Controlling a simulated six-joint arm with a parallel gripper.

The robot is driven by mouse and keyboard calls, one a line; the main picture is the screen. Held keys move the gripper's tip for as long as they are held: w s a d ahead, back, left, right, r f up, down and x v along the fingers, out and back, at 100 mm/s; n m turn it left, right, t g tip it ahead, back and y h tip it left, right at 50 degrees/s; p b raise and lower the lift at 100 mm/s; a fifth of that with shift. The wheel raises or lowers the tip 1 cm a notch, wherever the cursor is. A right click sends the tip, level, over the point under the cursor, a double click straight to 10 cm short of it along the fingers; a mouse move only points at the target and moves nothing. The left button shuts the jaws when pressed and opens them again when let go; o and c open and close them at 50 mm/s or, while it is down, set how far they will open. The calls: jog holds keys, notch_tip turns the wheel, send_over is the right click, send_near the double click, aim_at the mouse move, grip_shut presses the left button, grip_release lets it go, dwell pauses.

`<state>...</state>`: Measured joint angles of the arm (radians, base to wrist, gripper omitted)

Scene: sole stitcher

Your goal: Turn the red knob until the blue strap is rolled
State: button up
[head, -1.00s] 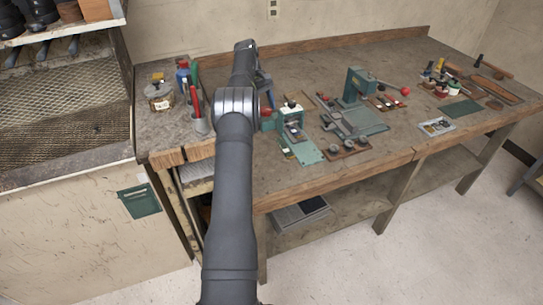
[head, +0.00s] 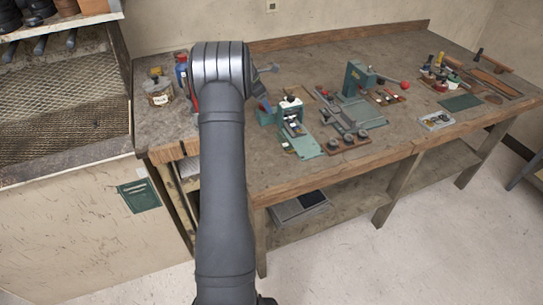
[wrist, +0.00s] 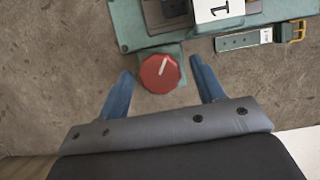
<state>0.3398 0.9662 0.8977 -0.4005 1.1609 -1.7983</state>
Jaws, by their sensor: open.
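The red knob (wrist: 160,73) has a white pointer line and sits on the near edge of a green stitcher base (wrist: 128,20) in the wrist view. My gripper (wrist: 161,65) is open, with one blue finger on each side of the knob and a gap on both sides. In the head view my arm partly covers the knob's area, beside the small green machine (head: 292,115). A blue-green strap (wrist: 243,41) with a brass buckle lies flat to the right of the base in the wrist view.
A white counter block (wrist: 218,10) with a "1" stands on the base. A larger green press (head: 355,80) with a red-ended lever stands farther right on the bench. A jar (head: 158,92) stands left of my arm. The bench front edge is close.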

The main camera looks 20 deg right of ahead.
jog(key=shift+s+n, duration=0.1)
jog(key=shift+n, duration=0.4)
jog(key=s+v, duration=0.1)
jog(key=v, duration=1.6)
jog(key=s+f+m+t+y, duration=0.1)
jog(key=s+f+m, duration=0.5)
jog(key=s+f+m+t+y, duration=0.1)
jog(key=s+f+m+y, duration=0.1)
jog(key=s+f+m, duration=0.4)
jog(key=s+f+m+t+y, duration=0.1)
jog(key=s+f+m+t, duration=0.1)
jog(key=s+f+m, duration=0.4)
jog(key=shift+s+d+f+y, duration=0.15)
jog(key=shift+s+d+f, duration=0.05)
jog(key=shift+s+f, duration=0.3)
jog(key=shift+s+d+f+y, duration=0.15)
jog(key=shift+s+f, duration=0.2)
jog(key=shift+f, duration=0.15)
jog(key=shift+s+f+m, duration=0.25)
jog(key=shift+s+m, duration=0.35)
jog(key=shift+m, duration=0.2)
jog(key=shift+c, duration=0.4)
